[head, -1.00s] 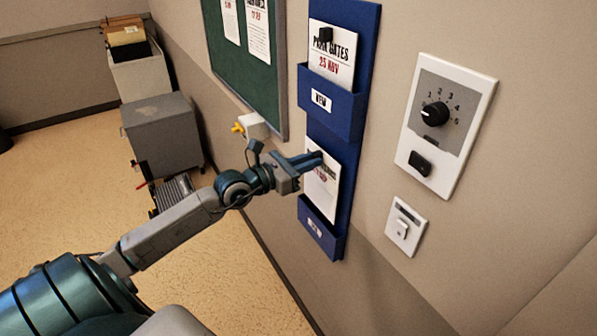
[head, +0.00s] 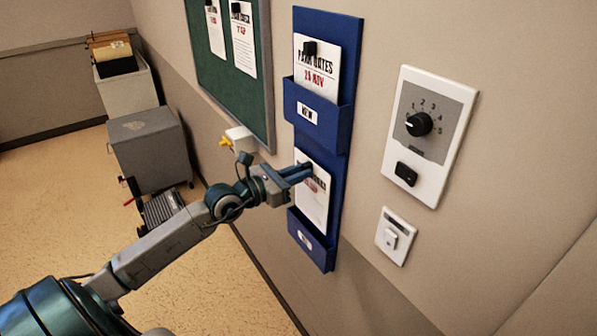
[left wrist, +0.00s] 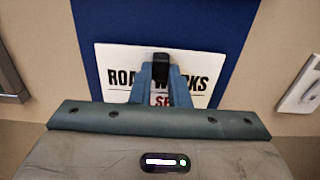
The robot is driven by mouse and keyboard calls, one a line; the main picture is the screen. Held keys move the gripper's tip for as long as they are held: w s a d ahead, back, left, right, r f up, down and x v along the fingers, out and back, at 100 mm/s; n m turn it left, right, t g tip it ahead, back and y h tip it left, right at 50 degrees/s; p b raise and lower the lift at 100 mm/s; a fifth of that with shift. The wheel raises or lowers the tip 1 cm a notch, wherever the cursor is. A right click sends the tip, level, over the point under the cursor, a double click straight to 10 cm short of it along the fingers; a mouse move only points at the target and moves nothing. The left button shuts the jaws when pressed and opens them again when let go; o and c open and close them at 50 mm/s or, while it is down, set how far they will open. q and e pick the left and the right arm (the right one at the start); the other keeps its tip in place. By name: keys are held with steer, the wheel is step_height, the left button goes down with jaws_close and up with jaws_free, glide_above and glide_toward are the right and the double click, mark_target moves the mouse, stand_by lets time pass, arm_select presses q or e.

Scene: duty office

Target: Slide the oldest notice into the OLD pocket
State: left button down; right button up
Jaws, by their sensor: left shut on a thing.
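A white notice (head: 313,203), headed ROADWORKS with red print below, stands upright against the blue wall rack (head: 340,130), at the lower pocket (head: 312,246). That pocket's label is too small to read. The notice's bottom meets the pocket rim; I cannot tell how far inside it reaches. My left gripper (head: 304,173) is shut on the black tab at the notice's top; the left wrist view shows the fingers (left wrist: 160,78) around this tab (left wrist: 161,68) and hiding part of the heading. My right gripper is not in view.
The upper pocket (head: 318,113), labelled NEW, holds a PARK GATES notice (head: 317,70). A green board (head: 228,85) with notices is at left. A dial panel (head: 430,135) and a switch (head: 395,236) are on the wall at right. Grey cabinets (head: 150,150) stand behind my arm.

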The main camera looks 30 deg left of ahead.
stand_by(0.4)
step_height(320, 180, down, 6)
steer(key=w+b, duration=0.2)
steer(key=b, duration=0.5)
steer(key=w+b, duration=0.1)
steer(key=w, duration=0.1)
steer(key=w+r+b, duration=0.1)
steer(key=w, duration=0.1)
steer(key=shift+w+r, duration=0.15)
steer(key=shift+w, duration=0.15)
stand_by(1.7)
